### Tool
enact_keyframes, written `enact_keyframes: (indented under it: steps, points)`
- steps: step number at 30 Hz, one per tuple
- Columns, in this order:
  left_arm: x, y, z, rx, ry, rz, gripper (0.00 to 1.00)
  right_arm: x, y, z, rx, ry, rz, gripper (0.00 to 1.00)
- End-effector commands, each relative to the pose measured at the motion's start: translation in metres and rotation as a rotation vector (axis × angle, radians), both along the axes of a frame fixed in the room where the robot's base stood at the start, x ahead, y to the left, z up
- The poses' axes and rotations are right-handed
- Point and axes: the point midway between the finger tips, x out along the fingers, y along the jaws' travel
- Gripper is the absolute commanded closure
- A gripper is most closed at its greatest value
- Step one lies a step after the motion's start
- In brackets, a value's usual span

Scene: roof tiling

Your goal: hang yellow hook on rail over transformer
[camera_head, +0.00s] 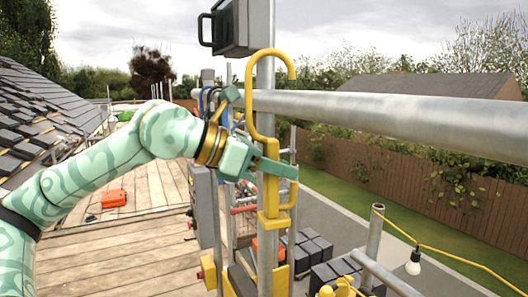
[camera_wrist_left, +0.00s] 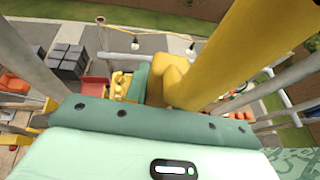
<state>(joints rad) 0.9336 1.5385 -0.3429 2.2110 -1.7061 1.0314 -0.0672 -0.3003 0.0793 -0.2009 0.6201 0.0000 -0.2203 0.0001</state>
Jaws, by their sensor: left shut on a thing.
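The yellow hook (camera_head: 251,100) is upright in my left gripper (camera_head: 272,168), its curved top opening downward to the right. The gripper is shut on the hook's body; in the left wrist view the hook (camera_wrist_left: 225,50) rises large and close from the jaws (camera_wrist_left: 150,90). The grey rail (camera_head: 400,112) runs level to the right from behind the hook's shank. In the head view the hook's tip shows just above the rail's top edge; whether it is over the rail or nearer to me I cannot tell. I cannot surely make out the transformer. My right gripper is out of view.
A vertical grey post (camera_head: 265,130) stands behind the hook, with a black lamp-like box (camera_head: 238,27) high on it. A cable with a bulb (camera_head: 413,264) hangs at lower right. Dark blocks (camera_head: 308,248) lie below. Wooden decking (camera_head: 125,250) spreads at left.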

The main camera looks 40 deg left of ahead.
Motion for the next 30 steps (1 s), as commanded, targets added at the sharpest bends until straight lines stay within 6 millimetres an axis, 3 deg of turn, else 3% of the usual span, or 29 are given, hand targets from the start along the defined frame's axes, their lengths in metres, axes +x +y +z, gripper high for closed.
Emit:
enact_keyframes:
  steps: [22,24,30]
  points:
    - [0.06,-0.026,0.005,-0.003,0.001,-0.002,1.0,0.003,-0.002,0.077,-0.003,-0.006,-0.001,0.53]
    - [0.059,-0.025,-0.011,-0.001,-0.001,0.0,1.0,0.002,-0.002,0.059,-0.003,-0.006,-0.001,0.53]
    - [0.059,-0.025,-0.031,-0.001,-0.001,0.0,1.0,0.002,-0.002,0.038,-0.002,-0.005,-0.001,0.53]
